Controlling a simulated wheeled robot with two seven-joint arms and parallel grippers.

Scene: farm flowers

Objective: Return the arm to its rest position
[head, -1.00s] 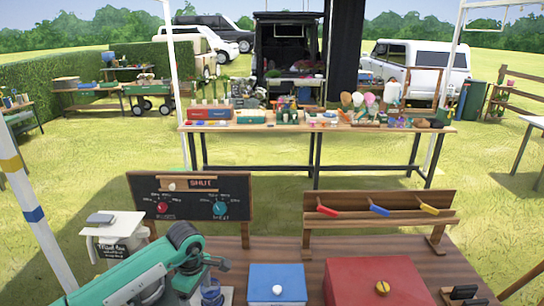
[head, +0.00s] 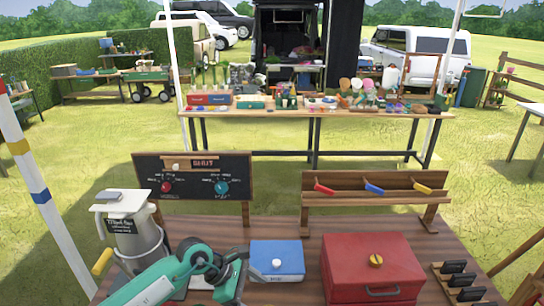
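My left arm, teal and black, comes in from the lower left in the head view. My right gripper is not in view.
A grey metal can (head: 137,245) with a yellow handle stands left of my arm. A red box (head: 370,258) and dark blocks on a rack (head: 462,283) lie to the right. A chalkboard (head: 195,189) and a wooden shelf (head: 345,195) stand behind.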

